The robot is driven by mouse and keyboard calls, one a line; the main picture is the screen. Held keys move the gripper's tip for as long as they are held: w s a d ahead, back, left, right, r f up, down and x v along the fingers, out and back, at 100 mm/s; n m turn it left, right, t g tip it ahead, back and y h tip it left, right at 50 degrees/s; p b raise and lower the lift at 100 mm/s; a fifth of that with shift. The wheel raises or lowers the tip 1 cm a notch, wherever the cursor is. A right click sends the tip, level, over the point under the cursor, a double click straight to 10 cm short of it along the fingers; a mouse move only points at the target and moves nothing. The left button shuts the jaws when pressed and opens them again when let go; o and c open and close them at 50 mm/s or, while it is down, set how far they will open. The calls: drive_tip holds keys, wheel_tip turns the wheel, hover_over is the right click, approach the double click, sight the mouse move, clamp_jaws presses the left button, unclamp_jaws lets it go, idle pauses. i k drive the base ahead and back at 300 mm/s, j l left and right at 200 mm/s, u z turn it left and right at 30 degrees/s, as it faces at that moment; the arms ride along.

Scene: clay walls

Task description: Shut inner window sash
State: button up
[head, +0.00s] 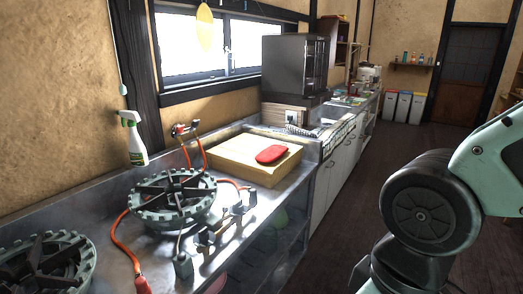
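The window (205,47) is in the clay wall at the upper left of the head view, above the counter. It has a dark frame and bright panes. A vertical sash bar with a small handle (227,55) stands near its middle. I cannot tell from here which sash is the inner one or how far it is open. My gripper is outside the view; only part of my arm shows at the right, well apart from the window.
A metal counter (120,205) with gas burners (172,198), hoses and a spray bottle (132,138) runs below the window. The dark floor (345,205) right of the counter is clear.

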sight(243, 35)
drive_tip(key=i+z, duration=0.4)
drive_tip(key=i, duration=0.25)
drive_tip(key=i+j+z, duration=0.15)
drive_tip(key=i+z, duration=0.3)
drive_tip(key=i, duration=0.2)
drive_tip(key=i+l+u, duration=0.15)
drive_tip(key=i+u, duration=0.2)
drive_tip(key=i+l+u, duration=0.35)
drive_tip(key=i, duration=0.2)
drive_tip(key=j, duration=0.1)
